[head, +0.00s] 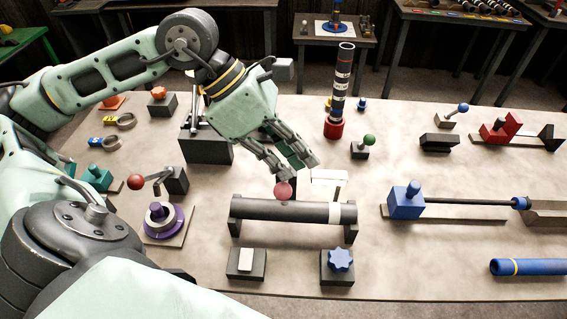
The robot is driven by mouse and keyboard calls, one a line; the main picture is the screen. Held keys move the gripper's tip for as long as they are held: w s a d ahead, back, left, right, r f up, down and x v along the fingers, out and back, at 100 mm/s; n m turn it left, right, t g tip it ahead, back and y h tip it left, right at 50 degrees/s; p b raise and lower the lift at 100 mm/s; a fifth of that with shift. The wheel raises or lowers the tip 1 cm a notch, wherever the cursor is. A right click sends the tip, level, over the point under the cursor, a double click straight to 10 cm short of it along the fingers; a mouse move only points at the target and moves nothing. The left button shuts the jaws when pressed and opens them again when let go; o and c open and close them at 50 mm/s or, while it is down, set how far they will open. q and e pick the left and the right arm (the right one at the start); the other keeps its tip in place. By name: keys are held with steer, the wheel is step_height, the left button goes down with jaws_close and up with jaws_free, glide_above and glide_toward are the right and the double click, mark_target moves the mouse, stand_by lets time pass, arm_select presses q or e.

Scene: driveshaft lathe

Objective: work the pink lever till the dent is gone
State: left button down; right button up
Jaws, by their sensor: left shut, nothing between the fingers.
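The pink lever's round knob (284,190) shows just behind the dark tube (265,208), which lies across a black cradle. Most of the lever's shaft is hidden. A light band (335,212) is on the tube's right part. I cannot make out a dent on the tube. My left gripper (296,170) reaches down from the upper left. Its fingers are shut and empty, with the tips just above the pink knob. I cannot tell whether they touch it. My right gripper does not show.
A tall banded cylinder (341,85) stands in a red base behind the gripper. A blue block (405,200) with a rod sits to the right. A green-knobbed lever (368,140) and a red-knobbed lever (136,182) stand nearby. A blue star knob (340,260) is in front.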

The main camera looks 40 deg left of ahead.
arm_select(q)
steer(key=shift+w+a+r+p, duration=0.25)
steer(key=shift+w+r+p, duration=0.2)
steer(key=shift+r+p, duration=0.15)
steer(key=shift+w+a+r+p, duration=0.2)
steer(key=shift+w+r+p, duration=0.2)
steer(key=shift+r+p, duration=0.15)
steer(key=w+r+p, duration=0.1)
steer(key=a+r+p, duration=0.1)
steer(key=w+r+p, duration=0.1)
steer(key=r+p, duration=0.1)
steer(key=shift+w+a, duration=0.35)
steer(key=shift+f, duration=0.1)
stand_by(0.4)
